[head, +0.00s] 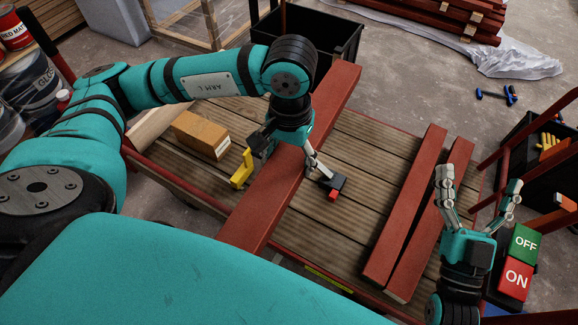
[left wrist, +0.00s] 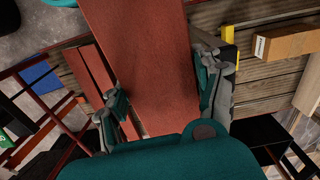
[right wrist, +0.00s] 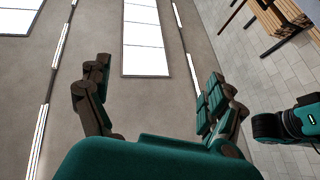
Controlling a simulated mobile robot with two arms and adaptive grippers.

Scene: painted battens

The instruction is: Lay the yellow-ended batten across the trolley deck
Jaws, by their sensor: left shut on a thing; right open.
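A long red batten (head: 270,195) runs from upper right to lower left over the trolley deck (head: 355,150). My left gripper (head: 290,150) is shut on it, and in the left wrist view the batten (left wrist: 145,60) lies between the fingers. No yellow end shows on this batten; its near end is hidden behind my body. I cannot tell whether it touches the deck. Two more red battens (head: 405,205) (head: 432,215) lie side by side at the deck's right. My right gripper (head: 478,200) is open and empty beside them; its fingers also show apart in the right wrist view (right wrist: 155,95).
A cardboard-coloured block (head: 202,135), a yellow piece (head: 242,170) and a small black-and-red piece (head: 333,188) are on or just above the deck. A black crate (head: 310,35) stands behind. A red-and-green ON/OFF box (head: 517,275) and dark bin (head: 545,145) are at right.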

